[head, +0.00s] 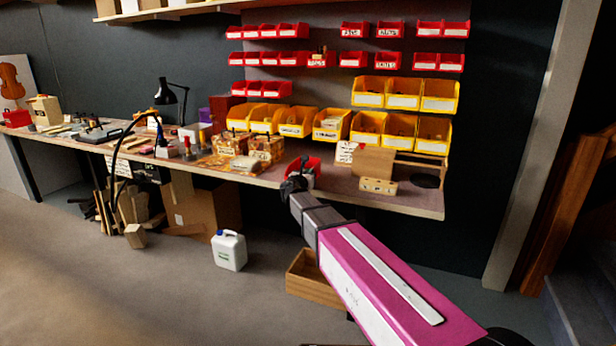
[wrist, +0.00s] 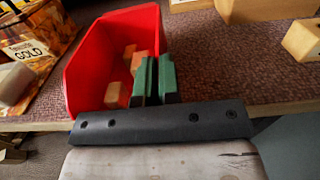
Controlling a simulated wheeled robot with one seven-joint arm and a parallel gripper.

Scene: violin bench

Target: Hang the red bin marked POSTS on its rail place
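A red open bin (wrist: 112,40) with several small wooden blocks in it stands on the bench near the front edge. In the head view the red bin (head: 313,163) is partly hidden behind my gripper (head: 298,180). In the wrist view the green fingers of my gripper (wrist: 156,80) are close together at the bin's right wall, one inside and one outside, and look shut on it. No marking on this bin can be read. The rail places (head: 335,45) are on the panel above the bench, where rows of red bins hang with gaps between them.
Yellow bins (head: 373,92) fill the lower panel. Patterned boxes (head: 265,148) stand left of the bin, one close beside it. A wooden box (head: 374,162) and a small block (head: 378,186) are to the right. A white canister (head: 229,250) and wooden crate (head: 312,280) are on the floor.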

